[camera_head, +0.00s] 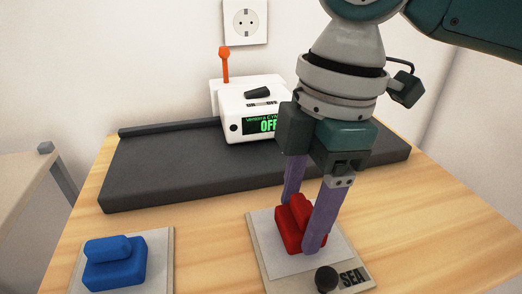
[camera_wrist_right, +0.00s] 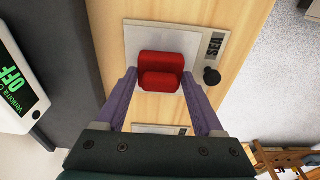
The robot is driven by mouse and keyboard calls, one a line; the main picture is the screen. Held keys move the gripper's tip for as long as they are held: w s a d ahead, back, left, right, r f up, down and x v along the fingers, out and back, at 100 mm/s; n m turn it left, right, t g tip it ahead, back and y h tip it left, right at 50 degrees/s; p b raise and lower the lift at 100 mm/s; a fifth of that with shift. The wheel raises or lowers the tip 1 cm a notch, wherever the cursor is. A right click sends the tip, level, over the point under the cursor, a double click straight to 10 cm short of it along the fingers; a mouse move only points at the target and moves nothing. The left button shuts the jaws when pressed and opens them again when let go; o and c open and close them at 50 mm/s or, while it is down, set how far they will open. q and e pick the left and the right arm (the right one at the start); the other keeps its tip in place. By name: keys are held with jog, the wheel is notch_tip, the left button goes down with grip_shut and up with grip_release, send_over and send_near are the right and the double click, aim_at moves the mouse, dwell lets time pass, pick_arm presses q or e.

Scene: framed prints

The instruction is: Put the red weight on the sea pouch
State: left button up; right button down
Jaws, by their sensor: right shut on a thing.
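The red weight (camera_head: 299,224) is between the two purple fingers of my right gripper (camera_head: 302,222), over the grey-white pouch on the board marked SEA (camera_head: 352,277). The weight also shows in the right wrist view (camera_wrist_right: 161,68), with a finger on each side. My right gripper is shut on the weight. The weight sits on the sea pouch (camera_head: 270,262) or very close above it; I cannot tell whether it touches. The pouch's far part is hidden behind the weight and fingers. My left gripper is not in view.
A blue weight (camera_head: 115,262) lies on another board at front left. A dark knob (camera_head: 326,279) stands beside the SEA label. Behind is a dark flat machine bed (camera_head: 160,178) with a white unit (camera_head: 250,97) showing OFF and an orange lever (camera_head: 225,65).

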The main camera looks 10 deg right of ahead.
jog(key=shift+f, duration=0.1)
grip_release()
jog(key=r+p, duration=0.1)
jog(key=r, duration=0.3)
jog(key=d+r+p, duration=0.1)
jog(key=r, duration=0.3)
jog(key=r+p, duration=0.1)
jog(key=r, duration=0.3)
jog(key=shift+d+r+p, duration=0.1)
jog(key=shift+d+p, duration=0.15)
jog(key=shift+p, duration=0.15)
